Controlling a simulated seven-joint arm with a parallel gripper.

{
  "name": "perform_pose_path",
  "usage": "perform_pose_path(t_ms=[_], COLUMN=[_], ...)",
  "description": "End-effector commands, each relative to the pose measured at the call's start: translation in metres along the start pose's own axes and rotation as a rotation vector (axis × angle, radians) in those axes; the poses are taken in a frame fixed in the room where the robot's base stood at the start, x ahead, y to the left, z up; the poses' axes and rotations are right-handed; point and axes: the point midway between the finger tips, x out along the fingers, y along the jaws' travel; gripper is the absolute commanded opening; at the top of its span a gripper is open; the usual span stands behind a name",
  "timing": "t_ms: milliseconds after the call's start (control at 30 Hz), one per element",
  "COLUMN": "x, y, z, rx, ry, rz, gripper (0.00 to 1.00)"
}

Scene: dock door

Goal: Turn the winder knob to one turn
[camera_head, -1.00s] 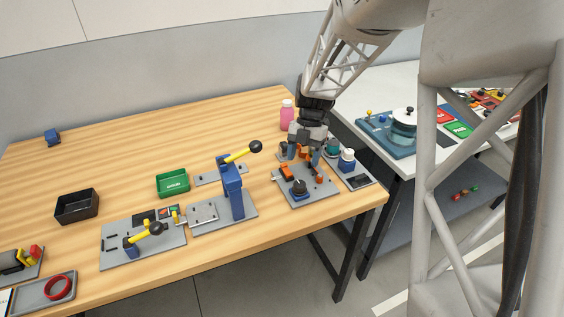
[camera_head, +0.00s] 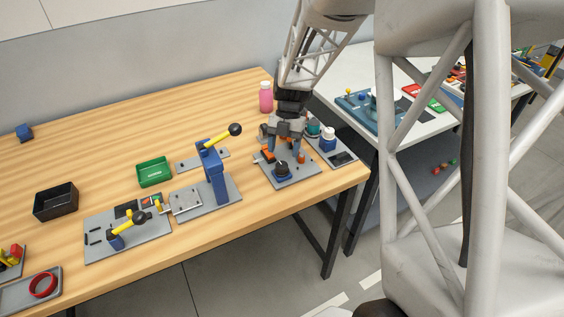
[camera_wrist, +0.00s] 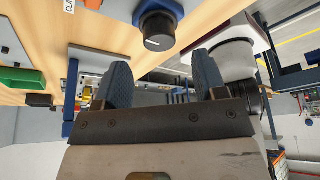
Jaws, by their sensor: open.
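A black knob (camera_head: 281,170) stands on a grey plate (camera_head: 296,180) with orange parts, near the right end of the wooden table. In the wrist view a black knob (camera_wrist: 158,42) with a white line and a blue collar shows upside down, beyond the gap between the fingers. My gripper (camera_head: 285,152) points down over the back part of the plate, just behind the knob. Its two blue fingers also show in the wrist view (camera_wrist: 162,78), wide apart with nothing between them. Whether a finger touches the orange parts cannot be told.
A blue post (camera_head: 216,178) with a yellow lever stands left of the plate. A white-capped bottle (camera_head: 328,139) stands close at right, a pink bottle (camera_head: 266,97) behind.

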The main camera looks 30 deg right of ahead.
Motion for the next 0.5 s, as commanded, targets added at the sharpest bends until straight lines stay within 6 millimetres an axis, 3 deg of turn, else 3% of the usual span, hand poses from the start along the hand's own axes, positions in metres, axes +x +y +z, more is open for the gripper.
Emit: perform_pose_path(t_ms=[300, 500], x=[0.037, 0.047], y=[0.0, 0.0], z=[0.0, 0.0], rx=[0.0, 0.0], ry=[0.002, 0.0], rz=[0.0, 0.0], gripper=[0.65, 0.65])
